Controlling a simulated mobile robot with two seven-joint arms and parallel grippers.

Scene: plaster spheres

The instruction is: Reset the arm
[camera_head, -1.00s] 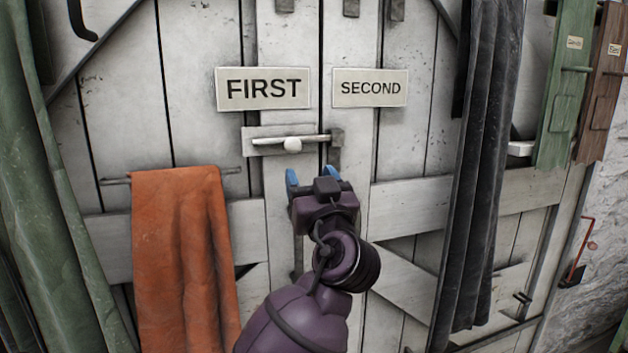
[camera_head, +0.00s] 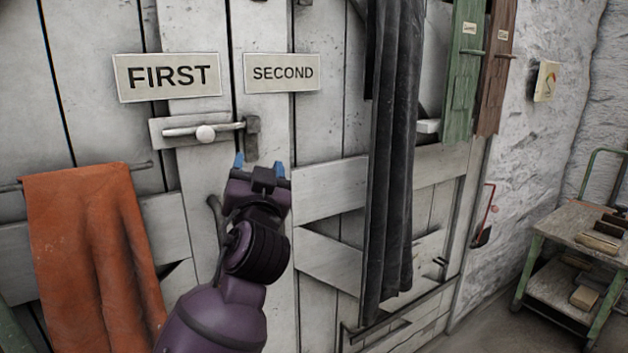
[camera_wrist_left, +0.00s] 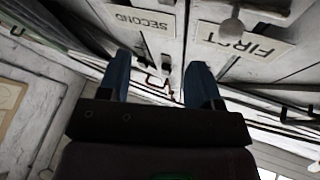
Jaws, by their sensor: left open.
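My left arm (camera_head: 215,315) is purple and reaches up from the bottom of the head view toward the white plank doors. My left gripper (camera_head: 259,164) has blue fingertips, held apart with nothing between them. It is below and right of the sliding bolt (camera_head: 185,131) with its round pale knob (camera_head: 205,134), and looks clear of it. In the left wrist view the picture is upside down, and the two blue fingers (camera_wrist_left: 160,78) stand wide apart and empty. The knob (camera_wrist_left: 232,26) shows there too. My right gripper is not in view.
Signs reading FIRST (camera_head: 167,77) and SECOND (camera_head: 282,72) hang above the bolt. An orange cloth (camera_head: 90,260) hangs on a rail at left, a dark curtain (camera_head: 390,180) at right. A workbench (camera_head: 575,228) stands far right. Open floor lies before it.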

